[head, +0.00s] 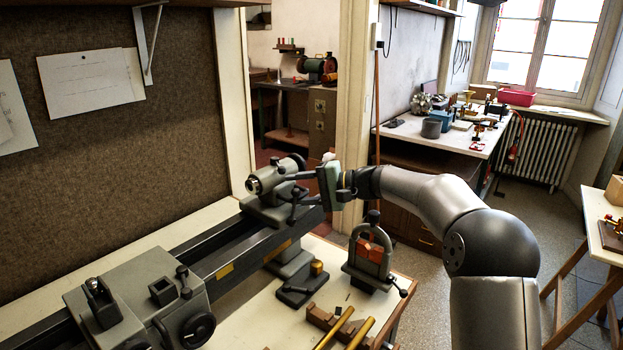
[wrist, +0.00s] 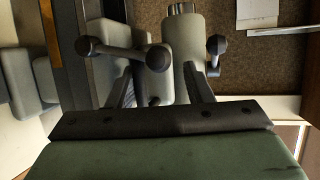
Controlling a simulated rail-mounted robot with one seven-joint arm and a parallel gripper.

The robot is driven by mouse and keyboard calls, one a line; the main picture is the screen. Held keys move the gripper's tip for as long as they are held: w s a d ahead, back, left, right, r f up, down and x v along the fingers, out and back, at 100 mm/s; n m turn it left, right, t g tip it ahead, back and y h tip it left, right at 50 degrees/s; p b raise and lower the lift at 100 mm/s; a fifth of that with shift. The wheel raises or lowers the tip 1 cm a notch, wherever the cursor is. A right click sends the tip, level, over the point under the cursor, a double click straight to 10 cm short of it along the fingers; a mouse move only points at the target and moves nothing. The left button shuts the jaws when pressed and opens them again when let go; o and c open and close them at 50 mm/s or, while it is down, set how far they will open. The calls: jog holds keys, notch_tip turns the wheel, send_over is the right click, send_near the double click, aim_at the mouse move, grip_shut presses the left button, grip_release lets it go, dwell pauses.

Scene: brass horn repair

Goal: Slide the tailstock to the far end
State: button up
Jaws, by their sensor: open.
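The grey tailstock (head: 272,190) stands on the dark lathe bed (head: 222,257) near the end by the doorway, in the head view. Its barrel points left toward the viewer, and it has levers with dark ball knobs. My gripper (head: 303,186) is at the tailstock's right side, its fingers reaching left toward the lever. In the wrist view the tailstock (wrist: 184,50) fills the upper middle, with ball-ended levers across it. My gripper (wrist: 160,80) is open there, its dark fingers pointing at the tailstock. I cannot tell whether they touch it.
A grey carriage (head: 140,305) sits on the near part of the bed. A small vise-like fixture (head: 370,258) with red-brown blocks, a dark base with a brass knob (head: 300,284) and brass rods (head: 345,330) occupy the bench right of the bed. The felt-covered wall (head: 110,140) rises on the left.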

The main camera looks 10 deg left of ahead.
jog(key=o, duration=0.9)
jog(key=s+r, duration=0.2)
jog(key=r, duration=0.1)
jog(key=s+d+r, duration=0.1)
jog(key=r, duration=0.1)
jog(key=shift+d+r+b, duration=0.1)
jog(key=shift+r+b, duration=0.15)
jog(key=shift+b, duration=0.05)
jog(key=s+r, duration=0.1)
jog(key=s+d+r, duration=0.1)
jog(key=s+r, duration=0.1)
jog(key=shift+s+d+b, duration=0.35)
jog(key=shift+s+b, duration=0.05)
jog(key=c, duration=1.1)
jog(key=s+d+r+b, duration=0.1)
jog(key=s+d+r, duration=0.1)
jog(key=s, duration=0.4)
jog(key=shift+s+d+r, duration=0.15)
jog(key=shift+d+r, duration=0.1)
